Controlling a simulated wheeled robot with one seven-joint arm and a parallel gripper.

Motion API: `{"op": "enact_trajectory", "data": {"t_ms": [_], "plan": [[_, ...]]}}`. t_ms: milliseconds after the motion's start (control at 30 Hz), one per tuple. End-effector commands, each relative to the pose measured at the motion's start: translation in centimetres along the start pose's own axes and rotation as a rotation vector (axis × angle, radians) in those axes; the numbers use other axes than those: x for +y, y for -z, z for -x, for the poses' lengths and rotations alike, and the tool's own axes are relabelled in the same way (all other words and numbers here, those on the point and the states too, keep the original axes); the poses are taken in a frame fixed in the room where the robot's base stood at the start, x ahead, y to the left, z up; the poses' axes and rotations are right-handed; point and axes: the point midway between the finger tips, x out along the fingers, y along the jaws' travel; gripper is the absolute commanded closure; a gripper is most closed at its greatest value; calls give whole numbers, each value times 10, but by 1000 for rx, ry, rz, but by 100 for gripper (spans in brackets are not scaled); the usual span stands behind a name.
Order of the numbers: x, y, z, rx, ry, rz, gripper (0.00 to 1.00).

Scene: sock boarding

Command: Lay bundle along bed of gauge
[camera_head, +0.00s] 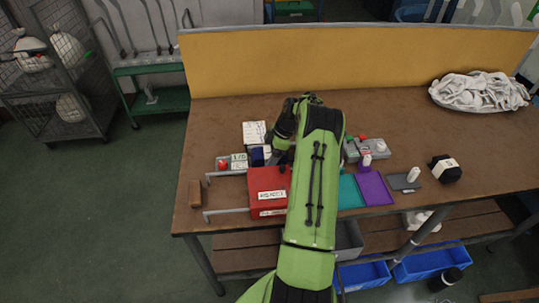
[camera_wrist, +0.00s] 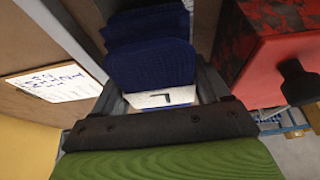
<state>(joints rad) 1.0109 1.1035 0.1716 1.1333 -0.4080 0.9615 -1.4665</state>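A navy blue folded bundle with a white paper band (camera_wrist: 152,62) sits between the two grey fingers of my gripper (camera_wrist: 158,84) in the wrist view. The fingers press against the bundle's sides at the band. In the head view only a small navy part of the bundle (camera_head: 258,156) shows at my gripper (camera_head: 268,153), partly hidden by my arm. A small grey device with a red knob and a white marked plate (camera_head: 238,162), which may be the gauge, lies just left of the bundle. Its bed is too small to make out.
A red box (camera_head: 268,191) stands just in front, close beside my gripper. A white card (camera_head: 254,133) lies behind. Teal (camera_head: 349,192), purple (camera_head: 373,188) and grey mats (camera_head: 404,182) lie right, with a black banded bundle (camera_head: 446,169). A white pile (camera_head: 480,91) lies far right.

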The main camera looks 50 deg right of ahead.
Motion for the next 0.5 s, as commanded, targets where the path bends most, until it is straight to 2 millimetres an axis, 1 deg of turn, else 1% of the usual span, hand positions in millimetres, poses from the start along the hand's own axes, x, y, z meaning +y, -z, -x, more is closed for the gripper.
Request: {"op": "enact_trajectory", "data": {"t_ms": [33,100,133,367,433,500], "plan": [[0,0,0,0,0,0,16],[0,0,0,0,0,0,5],[0,0,0,0,0,0,4],[0,1,1,0,0,0,4],[0,2,4,0,0,0,4],[1,1,15,0,-3,0,4]]}}
